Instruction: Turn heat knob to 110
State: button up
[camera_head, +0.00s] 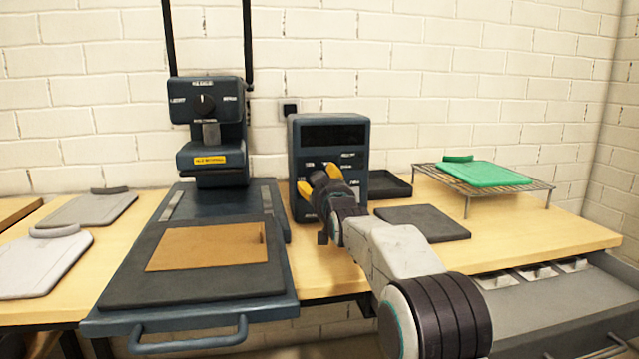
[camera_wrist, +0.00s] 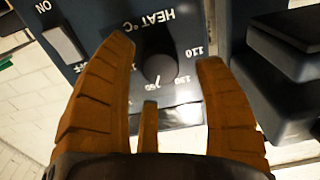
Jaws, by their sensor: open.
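The dark blue control box (camera_head: 330,133) stands on the table against the wall, with a black display on top. In the wrist view the fingers (camera_wrist: 164,54) lie on either side of the knob, with gaps between. In the head view my gripper hides the knob.
A heat press (camera_head: 275,228) with a brown sheet on its bed stands left of the box. An ON switch (camera_wrist: 61,42) is on the panel. A dark tray (camera_head: 390,185), a black pad (camera_head: 430,222) and a wire rack (camera_head: 513,186) with a green folded garment (camera_head: 487,173) are right.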

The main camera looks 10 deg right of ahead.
jog(key=shift+w, duration=1.2)
jog(key=c, duration=1.2)
